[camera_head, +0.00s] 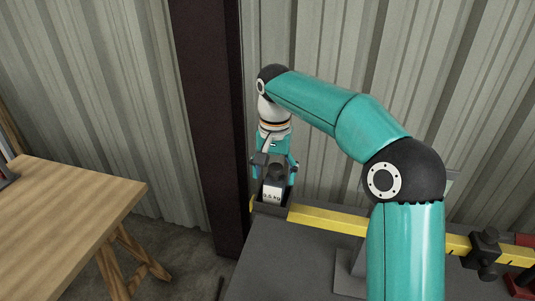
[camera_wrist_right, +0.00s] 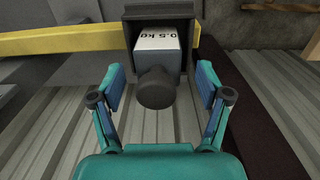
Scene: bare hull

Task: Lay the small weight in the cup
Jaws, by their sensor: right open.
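In the right wrist view the weight (camera_wrist_right: 158,52) sits within the cup's dark rim (camera_wrist_right: 131,32), knob towards me. My right gripper (camera_wrist_right: 160,82) is open, its fingers on either side of the knob with gaps at both sides. My left gripper is not in view.
The yellow beam (camera_head: 325,219) runs right from the cup above a grey surface (camera_head: 290,262). A dark sliding block (camera_head: 485,249) sits on it. A dark post (camera_head: 215,120) stands close left of the cup, before a corrugated wall. A wooden table (camera_head: 65,210) is at left.

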